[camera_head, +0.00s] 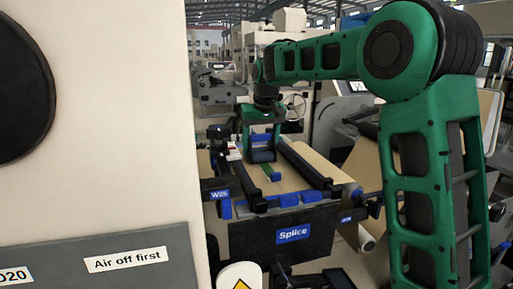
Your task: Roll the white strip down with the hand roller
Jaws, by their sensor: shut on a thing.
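My gripper (262,143) is over the splice table (285,236), at the end of my green arm. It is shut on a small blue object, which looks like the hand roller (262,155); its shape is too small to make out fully. The held object is low over the brown kraft web (291,182), between two dark bars. I cannot tell whether it touches the web. I cannot make out the white strip for sure; the gripper and bars hide part of the table top.
A long dark bar (308,165) lies right of the gripper, and another (247,180) lies left of it. A large pale machine panel (120,130) fills the left side. Kraft paper (364,170) slopes down at the right. Machines stand behind.

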